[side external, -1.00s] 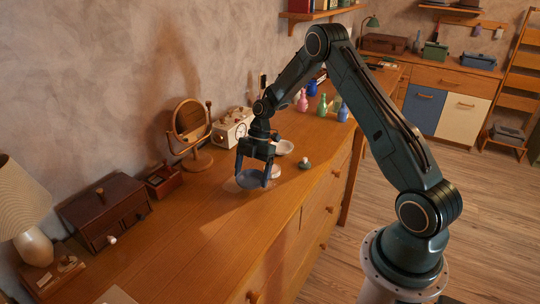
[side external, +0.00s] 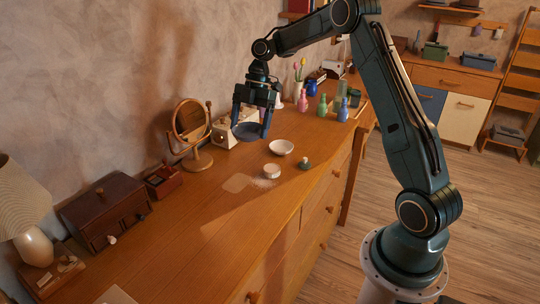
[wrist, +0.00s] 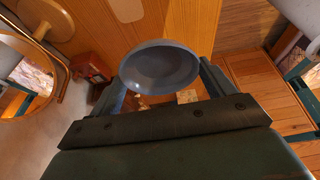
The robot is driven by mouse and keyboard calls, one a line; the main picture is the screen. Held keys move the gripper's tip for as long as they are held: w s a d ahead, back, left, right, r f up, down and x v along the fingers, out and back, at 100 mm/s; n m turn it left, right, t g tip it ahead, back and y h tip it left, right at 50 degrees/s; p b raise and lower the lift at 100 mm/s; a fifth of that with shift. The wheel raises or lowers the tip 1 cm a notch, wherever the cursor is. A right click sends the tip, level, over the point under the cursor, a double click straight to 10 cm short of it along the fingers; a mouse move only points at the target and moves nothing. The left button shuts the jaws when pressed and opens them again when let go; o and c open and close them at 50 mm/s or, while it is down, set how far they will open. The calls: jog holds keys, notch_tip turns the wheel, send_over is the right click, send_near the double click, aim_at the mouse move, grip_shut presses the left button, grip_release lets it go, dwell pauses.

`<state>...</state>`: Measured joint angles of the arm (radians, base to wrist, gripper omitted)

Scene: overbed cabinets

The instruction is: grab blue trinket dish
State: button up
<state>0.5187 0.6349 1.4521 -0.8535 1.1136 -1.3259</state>
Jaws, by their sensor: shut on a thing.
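The blue trinket dish (side external: 248,131) is a shallow round dish, held between the fingers of my gripper (side external: 252,128) well above the dresser top. It also shows in the wrist view (wrist: 160,67), where the fingers of my gripper (wrist: 160,85) stand at its left and right sides and its hollow inside faces the camera. My gripper is shut on the dish. The dish looks empty and clear of the wood.
A round mirror (side external: 190,122) stands left. Several coloured bottles (side external: 323,106) stand behind right. The dresser's front left top (side external: 180,240) is clear.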

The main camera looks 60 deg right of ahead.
jog(key=shift+r, duration=0.25)
jog(key=shift+a, duration=0.1)
dwell(0.4)
